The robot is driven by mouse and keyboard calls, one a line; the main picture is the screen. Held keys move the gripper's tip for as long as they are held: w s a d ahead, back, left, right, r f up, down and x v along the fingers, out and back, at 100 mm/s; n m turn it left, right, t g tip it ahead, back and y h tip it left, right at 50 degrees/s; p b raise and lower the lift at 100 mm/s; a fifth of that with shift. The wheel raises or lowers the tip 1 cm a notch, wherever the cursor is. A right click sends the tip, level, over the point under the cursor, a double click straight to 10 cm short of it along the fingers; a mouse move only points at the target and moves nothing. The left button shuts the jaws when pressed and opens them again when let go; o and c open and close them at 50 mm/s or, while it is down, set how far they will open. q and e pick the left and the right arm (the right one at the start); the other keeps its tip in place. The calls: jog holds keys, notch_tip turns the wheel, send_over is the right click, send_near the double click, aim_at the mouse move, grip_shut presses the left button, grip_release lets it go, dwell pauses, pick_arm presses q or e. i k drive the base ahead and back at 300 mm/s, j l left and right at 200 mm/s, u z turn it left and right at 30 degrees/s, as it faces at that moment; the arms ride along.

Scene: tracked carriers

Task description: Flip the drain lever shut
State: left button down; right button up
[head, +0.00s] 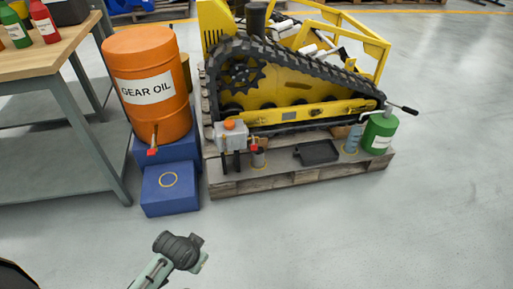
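A small red lever (253,144) sits on a tap at the side of a grey box with an orange cap (231,136), on the pallet in front of the yellow tracked carrier (285,88). Its exact angle is too small to tell. A second red handle (152,151) is on the spout of the orange gear oil drum (152,80). I cannot tell for sure which is the drain lever. My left gripper (180,250) seems to be the dark grey part at the bottom, apart from both levers; its fingers cannot be made out. My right gripper is not in view.
A black tray (317,152) and a green can (379,135) are on the pallet. A workbench (50,60) with bottles stands left. The floor in front is clear.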

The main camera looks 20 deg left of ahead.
aim_at(253, 146)
jog(key=i+l+u, duration=0.2)
jog(key=u, duration=0.2)
jog(key=i+l+u, duration=0.15)
jog(key=l+u, duration=0.3)
jog(key=i+l+u, duration=0.1)
jog(key=l, duration=0.2)
jog(key=i+l+u, duration=0.1)
jog(key=l, duration=0.25)
jog(key=i+l+u, duration=0.1)
jog(key=l, duration=0.25)
jog(key=i+l, duration=0.1)
jog(key=l, duration=0.3)
jog(key=i+l, duration=0.15)
jog(key=l, duration=0.3)
jog(key=i+l, duration=0.1)
jog(key=l, duration=0.3)
jog(key=i+l, duration=0.1)
jog(key=l, duration=0.35)
jog(key=i+l+u, duration=0.1)
jog(key=l, duration=0.3)
